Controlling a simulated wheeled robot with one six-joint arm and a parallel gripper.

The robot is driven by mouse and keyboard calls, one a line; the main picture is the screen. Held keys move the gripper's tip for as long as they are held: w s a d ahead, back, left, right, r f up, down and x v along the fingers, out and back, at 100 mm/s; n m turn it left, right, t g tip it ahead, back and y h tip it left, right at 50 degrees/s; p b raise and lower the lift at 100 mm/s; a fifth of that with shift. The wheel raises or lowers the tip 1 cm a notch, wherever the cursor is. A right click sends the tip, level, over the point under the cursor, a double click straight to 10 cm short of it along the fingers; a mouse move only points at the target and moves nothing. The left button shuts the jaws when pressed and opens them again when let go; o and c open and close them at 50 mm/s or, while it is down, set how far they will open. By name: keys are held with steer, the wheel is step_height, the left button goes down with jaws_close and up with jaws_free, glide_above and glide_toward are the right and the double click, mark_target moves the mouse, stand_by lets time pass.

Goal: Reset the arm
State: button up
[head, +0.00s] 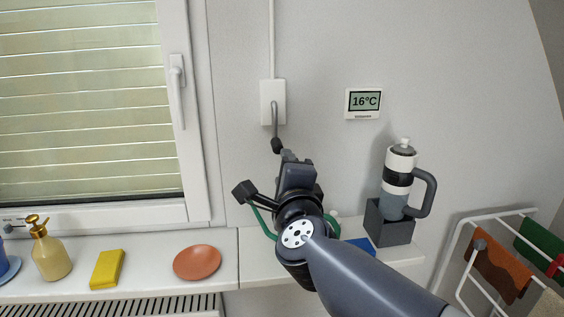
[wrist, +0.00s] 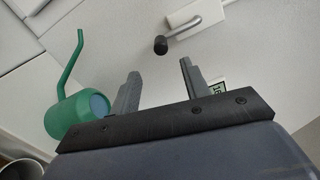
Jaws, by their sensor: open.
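My gripper (head: 291,158) is at the end of my raised arm, in front of the wall at the middle of the head view. In the wrist view my gripper (wrist: 159,67) has its two grey fingers apart with nothing between them. A wall box (head: 272,102) with a grey lever ending in a black knob (head: 277,146) is just beyond the fingertips. In the wrist view the black knob (wrist: 161,45) shows past the finger gap, apparently apart from the fingers. My arm hides part of the sill.
A green watering can (wrist: 75,112) stands behind my arm. On the sill are a soap dispenser (head: 52,254), a yellow block (head: 107,269), an orange plate (head: 197,262) and a grey holder (head: 388,228) with a bottle (head: 398,180). A drying rack (head: 462,280) is at right.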

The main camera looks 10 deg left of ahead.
mark_target(278, 150)
steer(key=shift+s+d, duration=0.1)
steer(key=shift+s, duration=0.2)
steer(key=shift+w, duration=0.1)
steer(key=x, duration=1)
steer(key=shift+w+b, duration=0.3)
steer(key=shift+w, duration=0.05)
